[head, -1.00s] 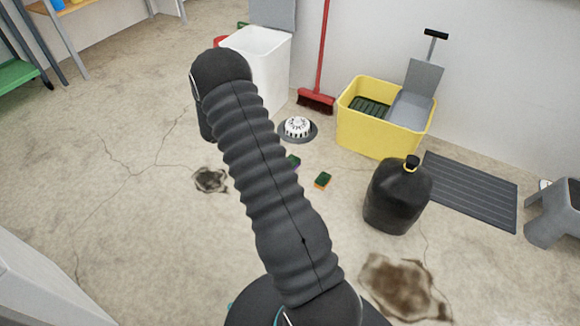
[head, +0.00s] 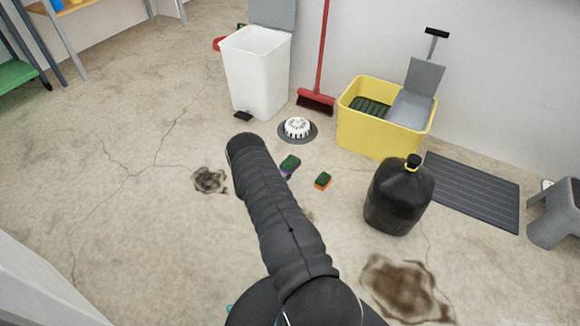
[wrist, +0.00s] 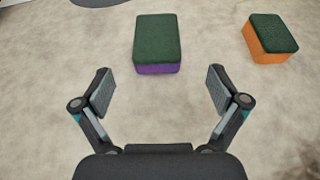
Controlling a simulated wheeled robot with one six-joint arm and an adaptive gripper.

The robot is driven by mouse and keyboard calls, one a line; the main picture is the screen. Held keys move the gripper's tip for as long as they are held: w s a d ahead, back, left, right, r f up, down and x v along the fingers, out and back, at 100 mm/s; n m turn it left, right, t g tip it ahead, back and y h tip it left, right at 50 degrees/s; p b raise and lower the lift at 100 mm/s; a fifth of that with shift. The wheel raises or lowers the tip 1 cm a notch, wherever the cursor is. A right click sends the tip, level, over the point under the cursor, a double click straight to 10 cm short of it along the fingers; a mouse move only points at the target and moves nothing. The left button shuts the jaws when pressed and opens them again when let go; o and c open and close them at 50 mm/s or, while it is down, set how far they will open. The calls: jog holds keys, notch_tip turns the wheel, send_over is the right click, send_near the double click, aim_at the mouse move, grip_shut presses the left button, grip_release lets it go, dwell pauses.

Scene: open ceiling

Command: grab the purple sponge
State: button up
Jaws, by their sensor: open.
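The purple sponge (wrist: 156,69) has a dark green top and lies flat on the floor. In the wrist view it is ahead of my gripper (wrist: 160,93), roughly centred between the two fingertips and beyond them. My gripper is open and empty, with its fingers apart and not touching the sponge. In the head view the purple sponge (head: 288,171) lies just right of the end of my arm. My gripper is hidden behind my arm there.
An orange sponge (wrist: 270,44) with a green top lies to the right; it also shows in the head view (head: 323,181).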

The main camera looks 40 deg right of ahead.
aim_at(289, 164)
jog(key=x, duration=0.5)
jog(key=shift+b, duration=0.3)
jog(key=shift+w+r+b+x, duration=0.1)
jog(key=shift+r+b+x, duration=0.05)
jog(key=shift+x, duration=0.75)
jog(key=shift+w+r+b+x, duration=0.1)
jog(key=shift+b+x, duration=0.05)
jog(key=shift+x, duration=0.8)
jog(key=shift+r+b+x, duration=0.15)
jog(key=shift+x, duration=0.75)
jog(key=shift+d, duration=0.15)
jog(key=c, duration=0.8)
